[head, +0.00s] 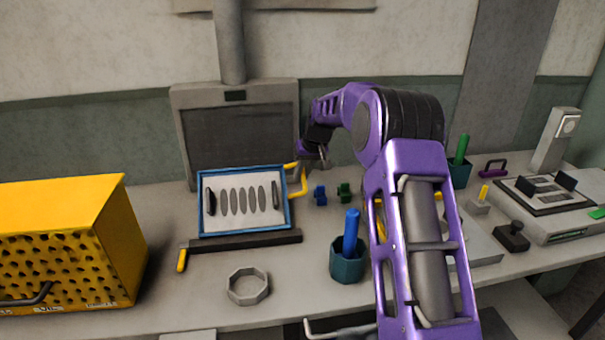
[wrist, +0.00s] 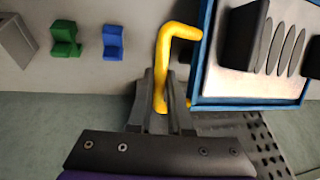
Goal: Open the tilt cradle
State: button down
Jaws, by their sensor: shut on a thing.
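The tilt cradle (head: 242,226) is a blue-framed tray with a pale metal plate, a row of dark oval slots and two black end blocks. It lies tilted on the bench in the head view, and part of its blue frame (wrist: 250,103) shows in the wrist view. A bent yellow handle (head: 303,184) sticks out from its right side. My gripper (wrist: 160,88) is shut on the free end of this handle (wrist: 179,30) in the wrist view. In the head view my gripper (head: 322,155) is at the cradle's upper right, its fingertips partly hidden.
A dark bar (head: 240,242) with a yellow lever (head: 182,260) lies in front of the cradle. A yellow perforated box (head: 60,240) stands left. Blue (head: 320,195) and green (head: 344,192) small blocks, a teal cup (head: 347,265) and an octagonal ring (head: 248,287) are nearby.

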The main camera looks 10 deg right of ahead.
jog(key=shift+f+b, duration=0.1)
jog(key=shift+b, duration=0.3)
jog(key=shift+s+b, duration=0.15)
jog(key=shift+b, duration=0.45)
jog(key=shift+s+t+b, duration=0.3)
jog(key=shift+t+b, duration=0.1)
jog(key=shift+b, duration=0.3)
jog(key=shift+s+r+t+b, duration=0.4)
jog(key=shift+s+r+b, duration=0.2)
jog(key=shift+r+b, duration=0.3)
jog(key=c, duration=0.8)
grip_release()
jog(key=shift+c, duration=0.2)
jog(key=p+v, duration=0.1)
jog(key=v, duration=1.6)
jog(key=shift+s, duration=0.25)
